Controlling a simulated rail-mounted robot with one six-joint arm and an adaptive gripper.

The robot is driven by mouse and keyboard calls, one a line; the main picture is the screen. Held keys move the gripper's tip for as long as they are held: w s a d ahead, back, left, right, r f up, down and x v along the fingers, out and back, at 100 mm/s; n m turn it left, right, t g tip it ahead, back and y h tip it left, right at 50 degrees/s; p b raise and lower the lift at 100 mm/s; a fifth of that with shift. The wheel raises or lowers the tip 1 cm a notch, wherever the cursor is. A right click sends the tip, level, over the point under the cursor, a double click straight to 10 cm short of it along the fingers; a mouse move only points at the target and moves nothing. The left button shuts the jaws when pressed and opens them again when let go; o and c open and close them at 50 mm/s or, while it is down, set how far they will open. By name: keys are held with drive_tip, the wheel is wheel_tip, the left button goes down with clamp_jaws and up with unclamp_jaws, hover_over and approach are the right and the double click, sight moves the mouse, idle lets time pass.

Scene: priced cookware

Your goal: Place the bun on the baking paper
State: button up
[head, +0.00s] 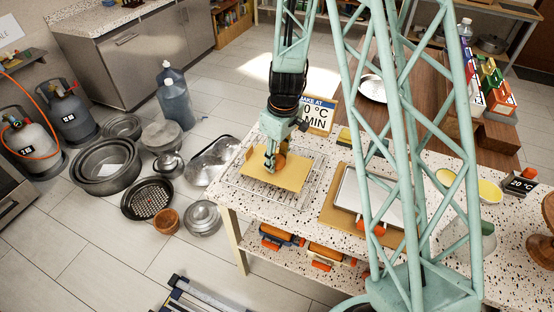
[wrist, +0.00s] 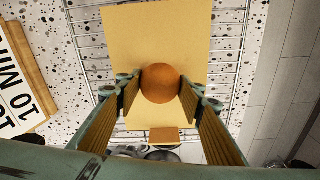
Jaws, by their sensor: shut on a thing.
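The bun (wrist: 160,83) is a round orange-brown ball between my gripper's two pads in the wrist view. My gripper (wrist: 158,95) is shut on it. In the head view my gripper (head: 275,160) points down over the baking paper, with the bun (head: 281,161) partly hidden by the fingers. The baking paper (head: 290,178) is a tan rectangular sheet on a wire rack; it also shows in the wrist view (wrist: 185,30). The bun is over the paper; I cannot tell whether it touches it.
The wire rack (head: 238,183) lies on the speckled worktop (head: 300,216). A sign with a temperature (head: 318,115) stands behind the paper. A pale tray on a board (head: 345,192) lies to the right, partly behind a green lattice column. Pots and pans (head: 108,165) stand on the floor at left.

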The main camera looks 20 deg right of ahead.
sight(279, 158)
drive_tip(key=shift+f, duration=0.1)
drive_tip(key=o, duration=0.8)
drive_tip(key=shift+o, duration=0.2)
drive_tip(key=shift+s+d+r+p, duration=0.1)
drive_tip(key=shift+r, duration=1.7)
drive_tip(key=shift+s+d+r+p, duration=0.1)
drive_tip(key=shift+s+r, duration=0.05)
drive_tip(key=shift+r, duration=1.7)
drive_tip(key=shift+s+d+r+p, duration=0.1)
drive_tip(key=shift+r, duration=1.7)
drive_tip(key=shift+s+r, duration=0.1)
drive_tip(key=shift+r, duration=0.6)
